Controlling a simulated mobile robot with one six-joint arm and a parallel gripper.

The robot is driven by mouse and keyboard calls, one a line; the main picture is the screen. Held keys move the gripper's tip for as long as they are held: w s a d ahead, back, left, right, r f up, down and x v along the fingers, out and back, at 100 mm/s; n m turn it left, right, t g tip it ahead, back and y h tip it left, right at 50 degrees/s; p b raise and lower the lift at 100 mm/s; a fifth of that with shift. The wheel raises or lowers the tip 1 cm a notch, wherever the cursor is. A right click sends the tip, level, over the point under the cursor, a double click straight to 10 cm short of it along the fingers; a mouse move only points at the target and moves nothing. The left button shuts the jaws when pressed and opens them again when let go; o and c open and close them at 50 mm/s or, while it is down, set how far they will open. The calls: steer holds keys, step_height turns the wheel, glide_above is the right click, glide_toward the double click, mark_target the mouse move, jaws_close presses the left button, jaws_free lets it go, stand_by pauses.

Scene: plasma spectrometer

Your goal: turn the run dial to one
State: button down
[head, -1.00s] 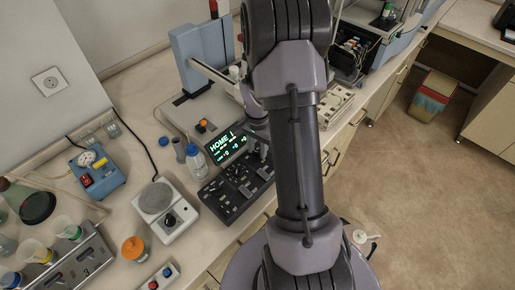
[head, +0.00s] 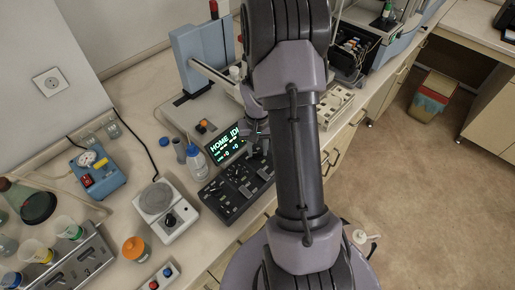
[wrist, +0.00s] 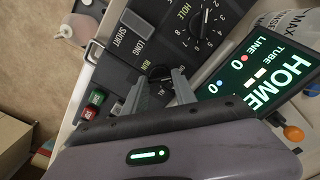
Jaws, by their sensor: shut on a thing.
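The run dial (wrist: 160,72) is a small dark knob beside the printed word RUN on the black control panel (head: 222,200). My gripper (wrist: 160,79) has one finger on each side of it in the wrist view and is shut on it. The fingers and wrist body hide part of the knob and its scale, so I cannot read its setting. In the head view my gripper (head: 259,145) is at the panel's upper right, mostly covered by my arm. The lit display (wrist: 268,80) shows HOME, TUBE and LINE with zeros.
Near the fingers are the HOLE dial (wrist: 204,20), a SHORT/LONG switch (wrist: 132,40), and green (wrist: 97,97) and red (wrist: 89,113) buttons. A wash bottle (head: 196,163) stands left of the display. A hotplate (head: 156,200) sits left of the panel.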

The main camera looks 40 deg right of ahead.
stand_by(0.5)
steer(key=c, duration=1)
jaws_free()
step_height(320, 180, up, 18)
steer(key=p, duration=0.4)
steer(key=shift+f, duration=0.25)
